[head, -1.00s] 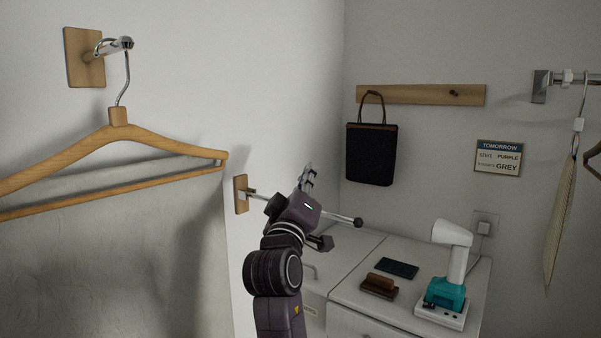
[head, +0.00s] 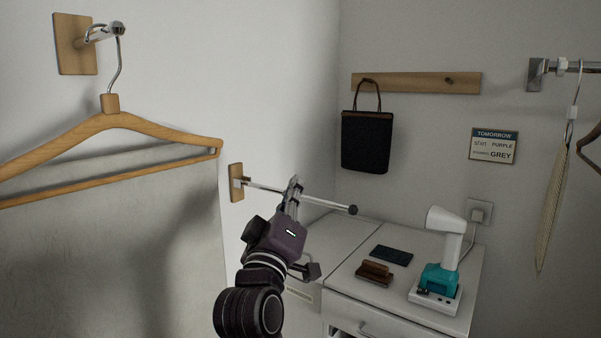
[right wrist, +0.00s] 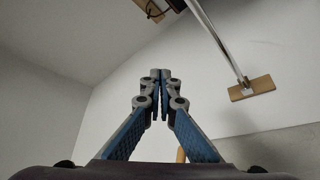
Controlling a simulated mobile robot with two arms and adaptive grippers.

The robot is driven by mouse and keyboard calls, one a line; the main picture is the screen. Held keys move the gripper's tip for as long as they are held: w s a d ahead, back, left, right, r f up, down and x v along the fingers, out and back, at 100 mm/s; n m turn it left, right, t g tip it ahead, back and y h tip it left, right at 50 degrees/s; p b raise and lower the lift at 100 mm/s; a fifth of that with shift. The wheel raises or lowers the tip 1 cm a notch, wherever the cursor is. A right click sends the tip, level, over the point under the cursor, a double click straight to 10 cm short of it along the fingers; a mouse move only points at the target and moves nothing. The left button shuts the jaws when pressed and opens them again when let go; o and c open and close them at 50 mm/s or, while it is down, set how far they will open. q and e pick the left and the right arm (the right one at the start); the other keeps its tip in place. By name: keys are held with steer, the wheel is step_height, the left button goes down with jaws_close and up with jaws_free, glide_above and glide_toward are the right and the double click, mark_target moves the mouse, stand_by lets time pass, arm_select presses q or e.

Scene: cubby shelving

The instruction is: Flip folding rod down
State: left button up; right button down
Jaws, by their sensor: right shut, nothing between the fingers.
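The folding rod (head: 325,204) is a thin metal bar with a dark knob at its end. It sticks out roughly level from a small wooden wall plate (head: 236,182). In the right wrist view the rod (right wrist: 219,40) runs from its plate (right wrist: 251,88) up and left out of the picture, to the right of the fingers. My right gripper (head: 293,188) is shut and empty. In the head view its fingers overlap the middle of the rod; contact cannot be told. Its fingertips (right wrist: 161,74) meet in the right wrist view. My left gripper is not in view.
A wooden hanger (head: 112,122) with pale cloth hangs from a wall hook at left. A white cabinet (head: 400,311) below right carries a teal-and-white device (head: 440,275), a brown brush (head: 374,273) and a dark flat item (head: 391,256). A black bag (head: 366,142) hangs behind.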

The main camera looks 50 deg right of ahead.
steer(key=shift+v, duration=1.6)
steer(key=shift+d, duration=0.1)
